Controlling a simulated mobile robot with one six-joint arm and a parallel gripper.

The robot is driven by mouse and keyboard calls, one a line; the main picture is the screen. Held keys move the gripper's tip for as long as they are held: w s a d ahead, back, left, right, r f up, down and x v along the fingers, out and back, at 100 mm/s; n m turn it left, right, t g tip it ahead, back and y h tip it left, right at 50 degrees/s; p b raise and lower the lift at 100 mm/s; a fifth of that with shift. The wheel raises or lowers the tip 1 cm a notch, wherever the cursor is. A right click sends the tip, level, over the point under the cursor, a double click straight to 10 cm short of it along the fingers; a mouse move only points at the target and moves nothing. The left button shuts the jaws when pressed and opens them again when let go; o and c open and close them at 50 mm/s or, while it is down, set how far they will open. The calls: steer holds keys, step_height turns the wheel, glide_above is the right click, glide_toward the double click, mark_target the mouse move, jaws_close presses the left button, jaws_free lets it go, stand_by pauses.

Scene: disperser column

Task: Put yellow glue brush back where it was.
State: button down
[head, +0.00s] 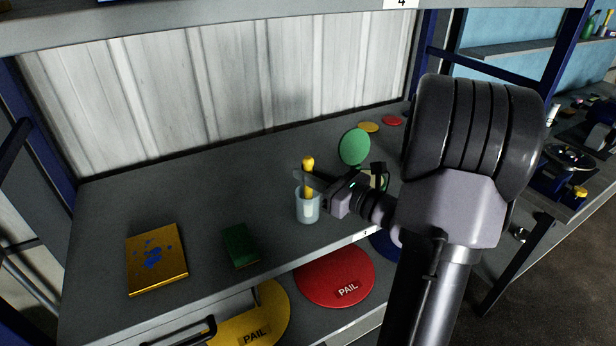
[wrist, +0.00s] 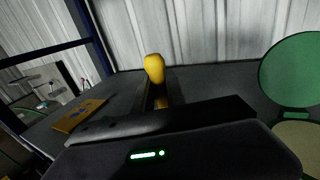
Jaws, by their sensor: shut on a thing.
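The yellow glue brush (head: 308,164) stands roughly upright at a clear, pale blue cup (head: 307,208) on the grey shelf. Its rounded yellow end sticks up above the cup's rim, and its lower part looks to be inside the cup. My gripper (head: 307,178) reaches in from the right and is shut on the brush just above the rim. In the wrist view the yellow end of the brush (wrist: 154,68) rises between my fingers. The cup is hidden there, and the brush's lower end cannot be made out in either view.
A green block (head: 240,246) and a yellow box with blue spots (head: 156,258) lie to the left on the shelf. A green disc (head: 354,146) stands behind my gripper. Red (head: 335,275) and yellow (head: 255,318) pail lids lie below the shelf's front edge. The shelf's back left is clear.

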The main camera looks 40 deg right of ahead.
steer(key=shift+s+a+f, duration=0.1)
steer(key=shift+a+f, duration=0.05)
steer(key=c, duration=1.3)
jaws_free()
steer(key=shift+c, duration=0.2)
